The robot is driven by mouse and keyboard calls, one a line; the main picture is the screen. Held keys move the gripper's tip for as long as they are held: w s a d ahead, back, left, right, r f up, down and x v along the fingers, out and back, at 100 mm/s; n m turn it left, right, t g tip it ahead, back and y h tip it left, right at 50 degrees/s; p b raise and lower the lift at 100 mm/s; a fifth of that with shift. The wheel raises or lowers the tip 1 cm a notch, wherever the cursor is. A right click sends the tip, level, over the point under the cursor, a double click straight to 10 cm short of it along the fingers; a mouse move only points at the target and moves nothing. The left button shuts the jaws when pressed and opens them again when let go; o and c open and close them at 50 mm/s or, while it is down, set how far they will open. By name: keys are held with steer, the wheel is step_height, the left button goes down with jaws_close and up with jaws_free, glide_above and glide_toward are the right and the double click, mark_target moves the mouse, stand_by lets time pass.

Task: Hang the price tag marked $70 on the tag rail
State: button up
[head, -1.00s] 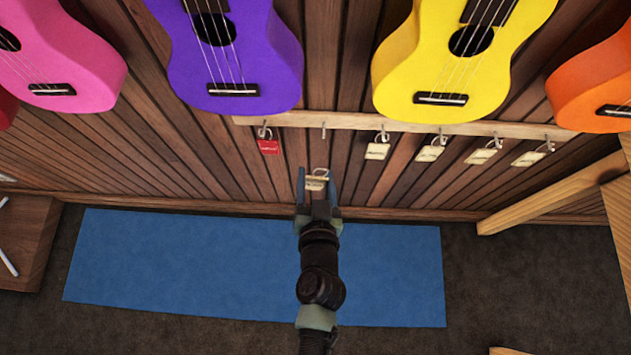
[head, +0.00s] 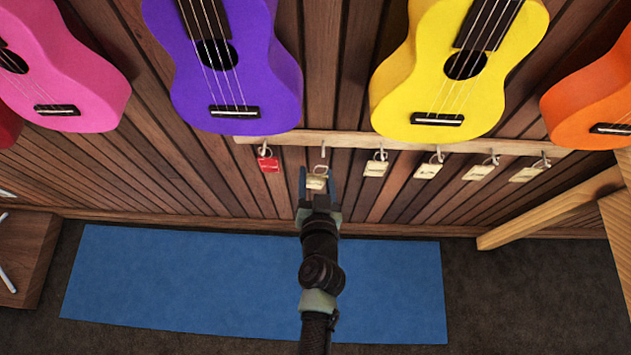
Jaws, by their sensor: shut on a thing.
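My gripper (head: 317,183) is shut on a small cream price tag (head: 316,182) with a ring at its top. I cannot read the tag's marking. The tag is just below the second hook from the left (head: 323,150) on the wooden tag rail (head: 350,139). The tag's ring shows close to the hook's lower end; I cannot tell whether it touches or is around the hook. A red tag (head: 268,164) hangs on the hook to the left. Several cream tags hang on hooks to the right, the nearest being this one (head: 376,169).
A purple ukulele (head: 235,75) and a yellow ukulele (head: 455,70) hang just above the rail, with pink (head: 65,80) and orange (head: 590,105) ones at the sides. A blue mat (head: 200,280) lies on the floor. A wooden beam (head: 550,210) slants at the right.

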steer(key=shift+w+f+p, duration=0.1)
steer(key=shift+w+p, duration=0.25)
steer(key=shift+w, duration=1.25)
steer(key=shift+w+f+b, duration=0.55)
steer(key=shift+w, duration=0.05)
steer(key=o, duration=1.4)
steer(key=shift+s, duration=0.1)
steer(key=v, duration=1.2)
steer(key=shift+s+r, duration=0.25)
steer(key=shift+s, duration=0.1)
